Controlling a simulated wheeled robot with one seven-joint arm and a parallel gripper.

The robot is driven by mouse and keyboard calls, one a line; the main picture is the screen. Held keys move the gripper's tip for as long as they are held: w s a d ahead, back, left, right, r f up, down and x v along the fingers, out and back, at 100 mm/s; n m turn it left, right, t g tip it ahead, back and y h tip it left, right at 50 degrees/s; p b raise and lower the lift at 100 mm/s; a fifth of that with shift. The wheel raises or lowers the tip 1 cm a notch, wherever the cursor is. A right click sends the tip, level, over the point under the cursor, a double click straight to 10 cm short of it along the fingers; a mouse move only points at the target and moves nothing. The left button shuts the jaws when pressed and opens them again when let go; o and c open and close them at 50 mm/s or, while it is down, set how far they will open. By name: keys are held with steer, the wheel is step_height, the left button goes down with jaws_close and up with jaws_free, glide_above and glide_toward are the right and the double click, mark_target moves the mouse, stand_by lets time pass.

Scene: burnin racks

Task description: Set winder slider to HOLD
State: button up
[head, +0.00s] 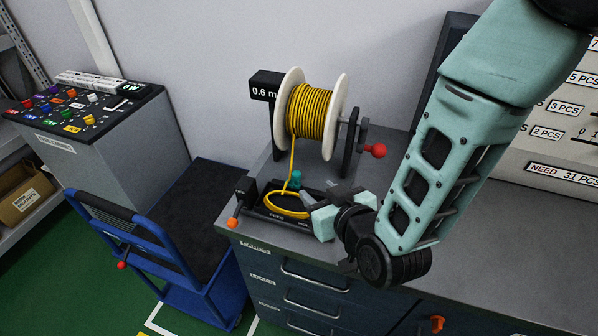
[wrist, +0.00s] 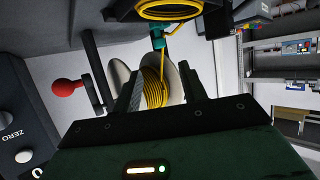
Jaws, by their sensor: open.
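The winder has a white spool (head: 335,97) wound with yellow cable (head: 308,108); both also show in the wrist view, sideways. Its black base (head: 262,214) lies on the grey bench and carries a loose yellow coil (head: 287,206). A teal piece (head: 296,178) stands behind the coil, and an orange knob (head: 232,222) sits at the base's front left. I cannot tell which part is the slider, and the small labels are unreadable. My gripper (head: 309,201) is at the coil's right side, open; contact is unclear. In the wrist view nothing shows held between its fingers (wrist: 162,90).
A black display (head: 264,87) reads 0.6 m. A red crank knob (head: 376,150) stands right of the spool. A blue cart (head: 170,230) and a button console (head: 85,110) are at left. The bench (head: 480,230) is clear at right.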

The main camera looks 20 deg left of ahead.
mark_target(298, 175)
steer(key=p+x, duration=0.2)
steer(key=x, duration=0.8)
steer(key=shift+w+a+f+p, duration=0.15)
steer(key=shift+w+f+p, duration=0.1)
steer(key=shift+p, duration=0.1)
